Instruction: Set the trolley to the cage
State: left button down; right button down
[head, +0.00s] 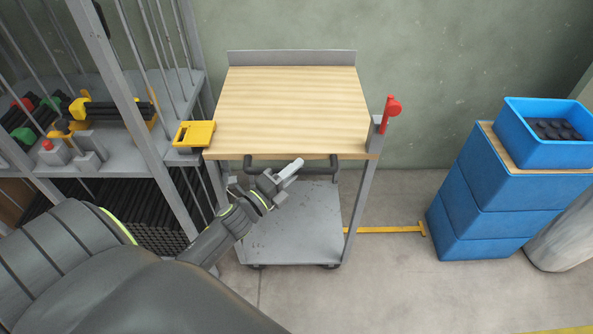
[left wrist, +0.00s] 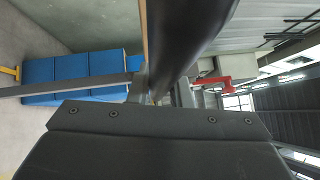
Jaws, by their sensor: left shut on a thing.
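The trolley (head: 290,105) has a pale wooden top with a grey lip at the back, a grey lower shelf and castors. A red lever (head: 392,107) stands at its front right corner, and it also shows in the left wrist view (left wrist: 212,81). A dark handle (head: 333,163) runs under the front edge. My left gripper (head: 289,170) is shut on this handle, which passes close before the left wrist camera (left wrist: 188,42). The cage (head: 187,85) stands left of the trolley, with a yellow bracket (head: 194,133) beside the trolley's left edge. My right gripper is out of view.
A stack of blue crates (head: 490,190) stands at the right, beside a pale rounded object (head: 563,240). A yellow floor line (head: 385,229) lies between trolley and crates, where the floor is clear. Tools lie on the cage shelf. A green wall closes the back.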

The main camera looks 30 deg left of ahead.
pick_arm(q)
jog(key=shift+a+f, duration=0.1)
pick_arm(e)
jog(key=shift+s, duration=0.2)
pick_arm(q)
jog(key=c, duration=1.3)
grip_release()
jog(key=shift+s+a, duration=0.2)
jog(key=shift+d, duration=0.1)
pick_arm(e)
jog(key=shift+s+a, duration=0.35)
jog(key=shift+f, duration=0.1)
pick_arm(q)
jog(key=shift+s, duration=0.25)
jog(key=b+v, duration=0.2)
jog(key=v, duration=1.5)
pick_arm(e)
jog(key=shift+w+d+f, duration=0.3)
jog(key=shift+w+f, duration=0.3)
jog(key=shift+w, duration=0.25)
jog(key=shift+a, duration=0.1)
